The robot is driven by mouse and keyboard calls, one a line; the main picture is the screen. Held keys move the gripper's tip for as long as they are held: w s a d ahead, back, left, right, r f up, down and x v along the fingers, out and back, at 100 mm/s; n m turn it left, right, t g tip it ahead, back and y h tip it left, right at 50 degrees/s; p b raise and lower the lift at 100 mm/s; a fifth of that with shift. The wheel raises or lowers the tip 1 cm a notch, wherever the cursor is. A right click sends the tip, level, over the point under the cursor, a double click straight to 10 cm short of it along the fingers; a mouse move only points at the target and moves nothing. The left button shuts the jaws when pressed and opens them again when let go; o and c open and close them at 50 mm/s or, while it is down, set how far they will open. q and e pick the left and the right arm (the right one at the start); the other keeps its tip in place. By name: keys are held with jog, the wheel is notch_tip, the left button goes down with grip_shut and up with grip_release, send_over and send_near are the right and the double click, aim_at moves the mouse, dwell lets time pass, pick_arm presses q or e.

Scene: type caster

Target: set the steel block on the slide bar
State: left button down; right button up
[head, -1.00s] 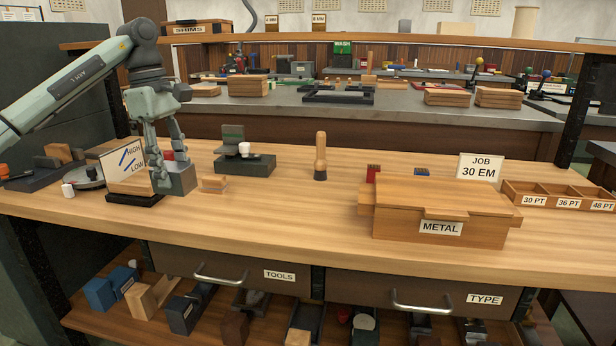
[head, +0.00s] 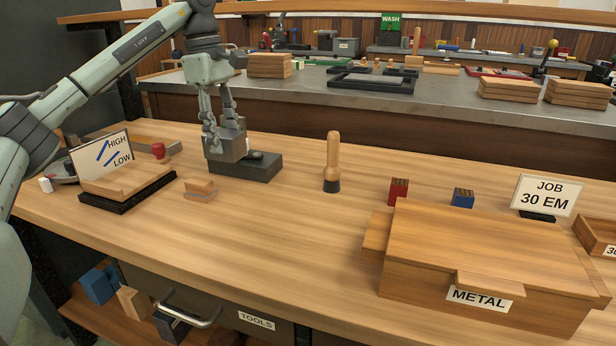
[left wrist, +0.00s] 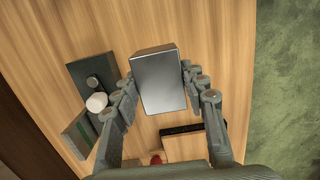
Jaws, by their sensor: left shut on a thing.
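My left gripper (head: 224,132) is shut on the steel block (head: 226,149), a plain grey block. In the left wrist view the steel block (left wrist: 160,82) sits between the fingertips of the left gripper (left wrist: 158,95). In the head view the block overlaps the left part of a dark fixture (head: 250,170); whether they touch cannot be told. In the left wrist view the fixture (left wrist: 90,75) lies to the left of the block, with a white knob (left wrist: 97,102). I cannot tell for sure which part is the slide bar. My right gripper is not in view.
A HIGH/LOW card (head: 103,153) stands on a black-based wooden stand at left. A small wooden block (head: 200,189) lies in front of the fixture. A wooden-handled tool (head: 333,162) stands to its right. A METAL box (head: 480,260) fills the right front. The bench between is clear.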

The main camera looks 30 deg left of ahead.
pick_arm(q)
jog(key=w+d+f, duration=0.2)
jog(key=d, duration=0.1)
jog(key=w+d+f+b, duration=0.1)
jog(key=w+d+f, duration=0.1)
jog(key=w+d, duration=0.1)
jog(key=w+d+f+b, duration=0.1)
jog(key=w+d+f, duration=0.1)
jog(key=d, duration=0.1)
jog(key=shift+w+f, duration=0.2)
jog(key=shift+f, duration=0.45)
notch_tip(320, 180, down, 3)
jog(key=shift+f+b, duration=0.1)
jog(key=shift+b, duration=0.3)
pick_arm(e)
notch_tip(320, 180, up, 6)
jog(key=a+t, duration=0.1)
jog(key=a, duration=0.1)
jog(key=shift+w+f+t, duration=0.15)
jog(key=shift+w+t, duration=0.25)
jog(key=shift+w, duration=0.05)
pick_arm(q)
jog(key=shift+f, duration=0.15)
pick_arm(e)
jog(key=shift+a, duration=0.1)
pick_arm(q)
jog(key=c, duration=0.9)
grip_release()
jog(key=shift+f, duration=0.1)
jog(key=shift+o, duration=0.2)
